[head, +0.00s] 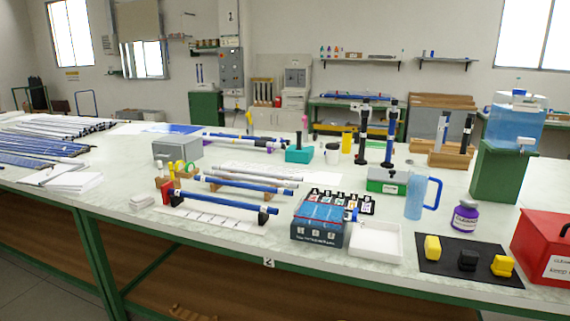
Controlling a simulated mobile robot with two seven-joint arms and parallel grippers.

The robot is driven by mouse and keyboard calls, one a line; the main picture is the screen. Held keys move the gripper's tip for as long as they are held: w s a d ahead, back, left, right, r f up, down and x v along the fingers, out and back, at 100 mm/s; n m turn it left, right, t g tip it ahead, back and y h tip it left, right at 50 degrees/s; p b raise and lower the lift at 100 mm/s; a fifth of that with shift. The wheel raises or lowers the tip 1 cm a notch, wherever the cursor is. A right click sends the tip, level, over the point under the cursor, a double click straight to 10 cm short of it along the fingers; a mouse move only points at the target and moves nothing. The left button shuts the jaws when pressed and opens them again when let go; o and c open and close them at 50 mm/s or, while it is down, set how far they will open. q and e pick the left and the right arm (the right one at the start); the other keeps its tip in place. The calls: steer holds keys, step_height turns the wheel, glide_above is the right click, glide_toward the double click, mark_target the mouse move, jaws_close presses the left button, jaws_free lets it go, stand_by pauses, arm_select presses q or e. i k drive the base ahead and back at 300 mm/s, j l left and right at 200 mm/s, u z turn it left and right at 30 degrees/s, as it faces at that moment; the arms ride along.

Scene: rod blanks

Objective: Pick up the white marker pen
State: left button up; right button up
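I cannot make out a white marker pen for certain in the head view. Small blue and white items (351,213) stand at the right end of a dark blue box (318,238), too small to identify. Long white and blue rods (252,183) lie across supports at the middle of the table. Neither of my grippers is in view.
The long table (205,241) also carries a white tray (388,254), a blue jug (415,196), a purple bottle (465,217), a black mat (430,268) with yellow and black blocks, and a red box (542,247). Dark upright rods (363,136) stand behind. The table's front edge is mostly clear.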

mark_target(159, 162)
steer(key=i+j+u, duration=0.2)
steer(key=i+j, duration=0.6)
steer(key=i+j+u, duration=0.15)
steer(key=i+j, duration=0.65)
steer(key=i, duration=0.1)
